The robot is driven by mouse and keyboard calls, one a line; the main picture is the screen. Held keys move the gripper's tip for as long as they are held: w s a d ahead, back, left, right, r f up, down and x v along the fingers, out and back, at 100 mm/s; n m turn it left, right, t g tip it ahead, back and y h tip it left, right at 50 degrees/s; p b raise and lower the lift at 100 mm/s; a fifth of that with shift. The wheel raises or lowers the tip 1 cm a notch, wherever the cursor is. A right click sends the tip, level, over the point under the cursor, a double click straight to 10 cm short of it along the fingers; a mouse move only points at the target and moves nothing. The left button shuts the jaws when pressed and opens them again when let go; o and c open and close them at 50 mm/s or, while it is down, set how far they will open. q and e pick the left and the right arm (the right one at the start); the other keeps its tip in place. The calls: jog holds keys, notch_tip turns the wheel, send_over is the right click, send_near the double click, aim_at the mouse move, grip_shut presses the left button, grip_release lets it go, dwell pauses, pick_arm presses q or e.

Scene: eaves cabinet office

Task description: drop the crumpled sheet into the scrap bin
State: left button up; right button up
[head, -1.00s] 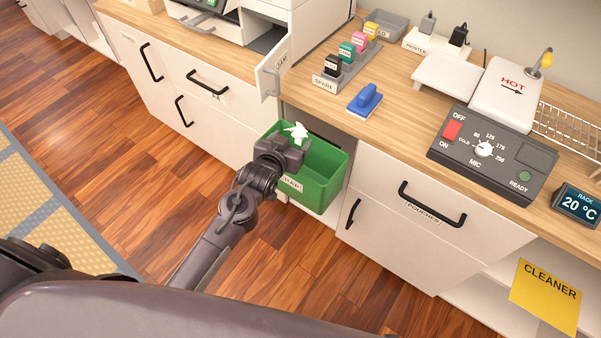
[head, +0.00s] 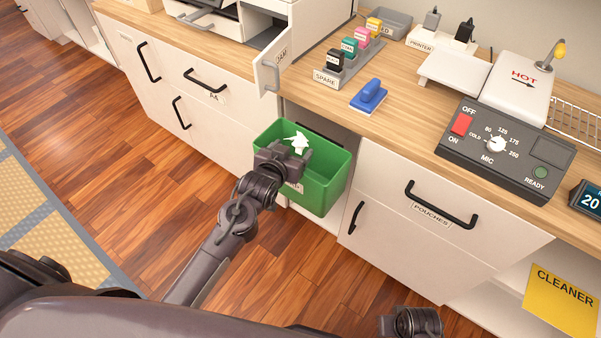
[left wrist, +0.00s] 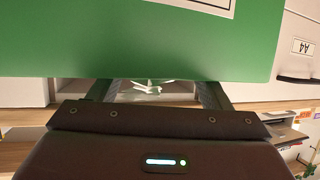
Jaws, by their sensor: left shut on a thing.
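The crumpled sheet (head: 299,140) is a small white, jagged wad. My left gripper (head: 288,152) is shut on it and holds it at the near side of the scrap bin, by the rim. The scrap bin (head: 327,192) is an open green box with a label on its front, partly hidden behind my gripper. In the left wrist view the sheet (left wrist: 147,88) shows between the two fingers, and the green bin wall (left wrist: 130,40) fills the top. A dark part of my right arm shows at the bottom edge of the head view; its gripper is not seen.
The bin sits in an opening below the counter, between the A4 drawers (head: 185,100) and the pouches drawer (head: 430,210). An open small door (head: 267,75) stands above it to the left.

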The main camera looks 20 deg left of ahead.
jog(key=shift+a+r, duration=0.1)
jog(key=shift+r, duration=0.2)
pick_arm(q)
jog(key=o, duration=1)
jog(key=shift+s, duration=0.2)
jog(key=p+v, duration=0.1)
jog(key=v, duration=0.6)
jog(key=shift+s+r, duration=0.1)
jog(key=shift+s, duration=0.1)
pick_arm(e)
jog(key=f, duration=0.2)
jog(key=d+f, duration=0.1)
jog(key=shift+s+f, duration=0.3)
